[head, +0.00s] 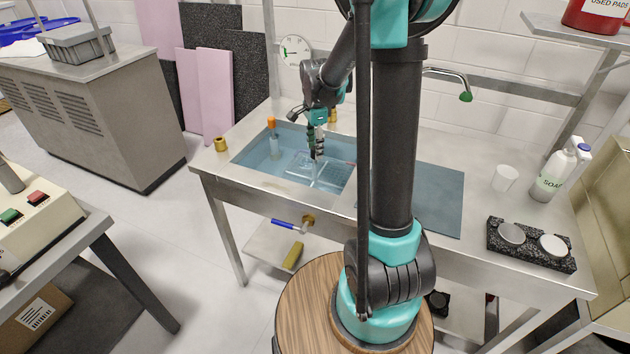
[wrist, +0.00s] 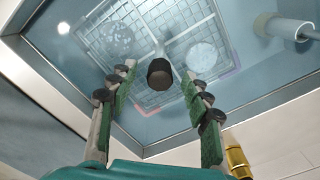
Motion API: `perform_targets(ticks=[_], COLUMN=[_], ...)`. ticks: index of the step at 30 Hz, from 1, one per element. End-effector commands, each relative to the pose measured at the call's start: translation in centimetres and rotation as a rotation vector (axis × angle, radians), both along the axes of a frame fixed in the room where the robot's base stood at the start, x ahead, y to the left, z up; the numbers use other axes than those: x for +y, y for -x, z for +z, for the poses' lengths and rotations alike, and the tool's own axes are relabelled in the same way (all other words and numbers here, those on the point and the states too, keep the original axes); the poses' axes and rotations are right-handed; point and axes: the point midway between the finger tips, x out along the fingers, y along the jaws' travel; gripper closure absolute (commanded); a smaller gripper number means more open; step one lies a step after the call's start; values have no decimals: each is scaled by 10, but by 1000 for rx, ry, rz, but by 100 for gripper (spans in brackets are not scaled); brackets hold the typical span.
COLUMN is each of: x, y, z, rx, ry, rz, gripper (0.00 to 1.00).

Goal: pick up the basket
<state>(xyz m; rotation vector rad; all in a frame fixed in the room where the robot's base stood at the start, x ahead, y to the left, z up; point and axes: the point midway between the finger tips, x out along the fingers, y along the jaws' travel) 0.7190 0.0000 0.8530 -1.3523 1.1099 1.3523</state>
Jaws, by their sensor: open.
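The basket (wrist: 150,28) is a wire-grid carrier in the blue water of the sink, with pale round discs (wrist: 201,55) in it. Its upright stem ends in a dark knob (wrist: 160,73). In the head view the basket (head: 302,166) shows partly behind my gripper (head: 318,147). In the wrist view my gripper (wrist: 160,78) is open, its green-padded fingers on either side of the knob in the picture. I see gaps on both sides of the knob. Whether the knob is level with the fingertips I cannot tell.
A brass fitting (head: 221,144) sits on the left rim. The sink wall (wrist: 270,108) is near the fingers. A white cup (head: 504,178) and soap bottle (head: 558,172) stand right.

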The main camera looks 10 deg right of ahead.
Motion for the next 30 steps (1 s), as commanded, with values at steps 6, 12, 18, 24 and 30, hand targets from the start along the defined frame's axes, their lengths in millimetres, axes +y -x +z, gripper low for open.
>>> perform_targets(ticks=[6,12,18,24,30], x=[0,0,0,0,0], y=[0,0,0,0,0], z=[-12,-12,-12,-12,-12], rx=[0,0,0,0,0], ry=[0,0,0,0,0], rz=[0,0,0,0,0], gripper=[51,55,79,100,100])
